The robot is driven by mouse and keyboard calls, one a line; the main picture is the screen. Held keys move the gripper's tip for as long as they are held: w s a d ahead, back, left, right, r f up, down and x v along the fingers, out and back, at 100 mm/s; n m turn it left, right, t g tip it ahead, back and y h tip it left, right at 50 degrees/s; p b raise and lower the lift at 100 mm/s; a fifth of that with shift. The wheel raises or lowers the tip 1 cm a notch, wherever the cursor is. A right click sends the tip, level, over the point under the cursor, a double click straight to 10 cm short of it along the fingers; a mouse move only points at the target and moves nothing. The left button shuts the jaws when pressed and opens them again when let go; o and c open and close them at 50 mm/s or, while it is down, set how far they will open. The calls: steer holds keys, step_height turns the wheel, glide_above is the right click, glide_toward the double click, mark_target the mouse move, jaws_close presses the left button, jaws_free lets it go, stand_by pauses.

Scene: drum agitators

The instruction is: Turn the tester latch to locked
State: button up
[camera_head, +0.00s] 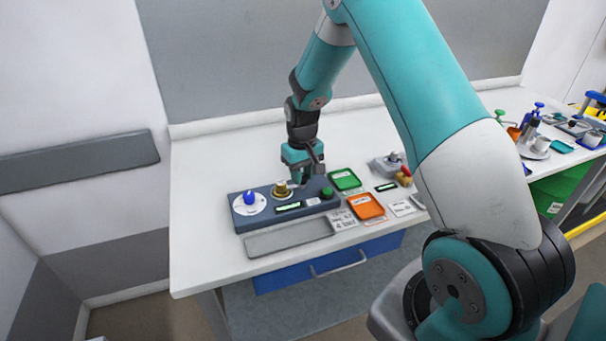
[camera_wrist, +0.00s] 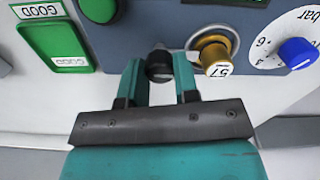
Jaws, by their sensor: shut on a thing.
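The tester is a blue-grey box (camera_head: 240,222) on the white bench, with a blue dial knob (camera_head: 249,198), a brass knob (camera_head: 281,188) and a green button (camera_head: 327,192). My gripper (camera_head: 304,181) points down at the back of the tester, right of the brass knob. In the wrist view, my gripper (camera_wrist: 159,70) has its two teal fingers on either side of a dark round knob (camera_wrist: 158,63), which appears to be the tester latch, and is shut on it. The brass knob (camera_wrist: 211,53) sits close beside the right finger. The latch's lock marking is not readable.
A green tray (camera_head: 345,179) and an orange tray (camera_head: 367,207) lie right of the tester. A grey shallow tray (camera_head: 287,237) lies in front. A small grey device (camera_head: 388,165) stands behind right. The bench's left part is clear.

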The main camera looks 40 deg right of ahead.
mark_target(303, 175)
steer(key=shift+n, duration=0.5)
steer(key=o, duration=0.9)
steer(key=shift+r, duration=0.15)
step_height(303, 175, up, 17)
steer(key=b, duration=0.2)
steer(key=shift+r+b, duration=0.15)
steer(key=shift+b, duration=0.2)
